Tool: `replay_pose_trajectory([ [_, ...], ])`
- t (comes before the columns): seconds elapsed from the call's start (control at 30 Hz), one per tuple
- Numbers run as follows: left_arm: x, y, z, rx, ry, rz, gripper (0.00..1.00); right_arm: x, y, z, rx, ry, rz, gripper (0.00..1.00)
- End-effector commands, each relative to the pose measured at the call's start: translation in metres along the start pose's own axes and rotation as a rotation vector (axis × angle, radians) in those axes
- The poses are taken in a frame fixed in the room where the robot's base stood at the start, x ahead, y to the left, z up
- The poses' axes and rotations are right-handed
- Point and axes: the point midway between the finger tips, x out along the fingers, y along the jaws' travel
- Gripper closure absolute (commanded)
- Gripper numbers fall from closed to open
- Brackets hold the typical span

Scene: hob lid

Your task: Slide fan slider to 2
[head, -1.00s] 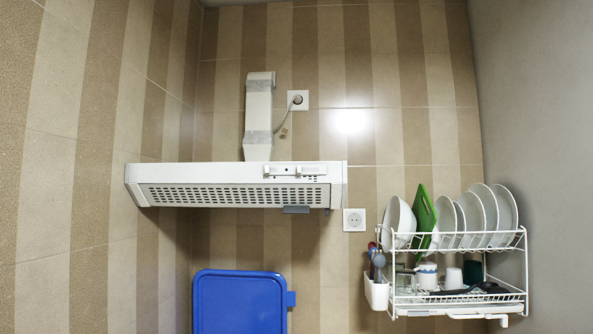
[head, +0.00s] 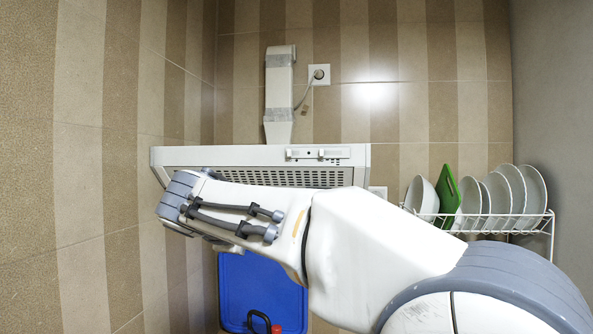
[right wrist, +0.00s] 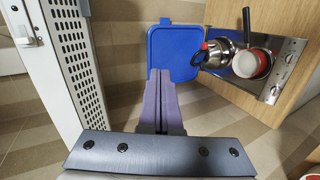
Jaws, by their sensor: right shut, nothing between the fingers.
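The white range hood (head: 160,157) is on the tiled wall in the head view. Its front panel carries a small control strip (head: 318,153) with two slider knobs, a left one (head: 290,153) and a right one (head: 322,153). I cannot read their markings or tell which is the fan slider. My right arm crosses below and in front of the hood, covering part of its grille. Its fingers are hidden in the head view. In the right wrist view my right gripper (right wrist: 160,74) is shut and empty, with the hood's perforated grille (right wrist: 78,50) to its left, apart from it.
A blue lid (head: 235,292) is below the hood; it also shows in the right wrist view (right wrist: 172,50). There, a steel hob (right wrist: 285,68) holds a kettle (right wrist: 222,52) and a red pot (right wrist: 250,64). A dish rack (head: 545,228) with plates hangs at the right. A duct (head: 279,95) rises above the hood.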

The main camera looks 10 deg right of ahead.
Motion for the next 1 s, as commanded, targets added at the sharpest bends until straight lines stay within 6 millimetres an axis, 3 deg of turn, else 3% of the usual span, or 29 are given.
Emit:
replay_pose_trajectory([
  [0.03,-0.008,0.001,0.0,0.0,0.0,0.0,0.5,-0.003,0.044,-0.002,-0.003,-0.028,0.099,1.0],
  [0.1,-0.011,0.001,-0.001,0.0,0.0,0.0,0.5,-0.01,0.091,0.001,-0.007,-0.069,0.22,1.0],
  [0.2,-0.015,0.001,-0.001,0.001,0.0,0.0,0.5,-0.022,0.138,0.008,-0.005,-0.123,0.346,1.0],
  [0.3,-0.016,0.001,-0.001,0.001,0.0,0.0,0.5,-0.03,0.162,0.014,-0.003,-0.159,0.417,1.0],
  [0.53,-0.027,0.002,-0.001,0.002,0.0,0.0,0.5,-0.021,0.181,0.02,-0.003,-0.178,0.447,1.0],
  [0.93,-0.076,0.005,-0.004,0.008,0.0,0.0,0.5,0.053,0.219,0.034,-0.004,-0.178,0.444,1.0],
  [1.0,-0.075,0.005,-0.004,0.008,0.001,0.0,0.5,0.055,0.218,0.044,0.0,-0.176,0.446,1.0],
])
